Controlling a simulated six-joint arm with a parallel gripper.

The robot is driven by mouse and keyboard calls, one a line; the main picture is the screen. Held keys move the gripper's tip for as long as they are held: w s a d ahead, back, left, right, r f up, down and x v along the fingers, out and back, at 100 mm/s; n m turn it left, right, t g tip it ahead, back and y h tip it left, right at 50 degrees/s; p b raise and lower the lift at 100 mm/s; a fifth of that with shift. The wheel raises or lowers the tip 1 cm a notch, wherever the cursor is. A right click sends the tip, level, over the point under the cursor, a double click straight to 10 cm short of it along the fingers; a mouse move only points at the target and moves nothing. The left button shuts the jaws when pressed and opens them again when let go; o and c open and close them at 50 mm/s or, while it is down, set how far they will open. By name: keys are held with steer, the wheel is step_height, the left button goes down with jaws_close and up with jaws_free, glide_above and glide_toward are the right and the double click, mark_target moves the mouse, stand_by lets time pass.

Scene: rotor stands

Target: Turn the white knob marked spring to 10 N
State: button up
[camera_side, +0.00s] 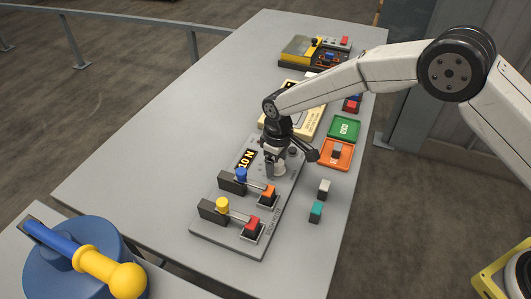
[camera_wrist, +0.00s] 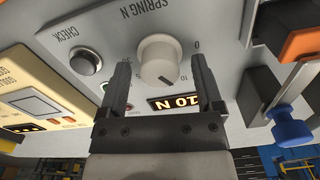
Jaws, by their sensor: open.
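The white knob (camera_wrist: 158,60) sits on the grey panel under the printed label SPRING N, which appears upside down in the wrist view. A dark line on the knob points to the lower right, close to the printed 10. My gripper (camera_wrist: 160,64) is open, with one finger on each side of the knob and visible gaps between. In the side view my gripper (camera_side: 276,166) points down at the knob, partly hiding it.
A round CHECK button (camera_wrist: 85,61) is beside the knob. Blue (camera_side: 240,175) and yellow (camera_side: 222,205) knobbed rods stand on the same panel. An orange tray (camera_side: 335,154), a green tray (camera_side: 344,128) and a teal block (camera_side: 316,211) lie to the right. The table's left side is clear.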

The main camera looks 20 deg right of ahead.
mark_target(281, 161)
steer(key=shift+r, duration=0.1)
steer(key=shift+r, duration=3.8)
steer(key=shift+s+d+r, duration=0.1)
steer(key=shift+d+r, duration=0.1)
steer(key=shift+d, duration=0.25)
steer(key=s+d+r+m+t, duration=0.1)
steer(key=s+d+r+m, duration=0.1)
steer(key=s+d, duration=0.35)
steer(key=s+d+r+m, duration=0.2)
steer(key=s+d, duration=0.1)
steer(key=d, duration=0.6)
steer(key=s+d+m+t, duration=0.1)
steer(key=s+d+m, duration=0.2)
steer(key=s+d, duration=0.5)
steer(key=s, duration=0.6)
steer(key=shift+s+d+f+t, duration=0.15)
steer(key=shift+d+t, duration=0.05)
steer(key=shift+t, duration=0.1)
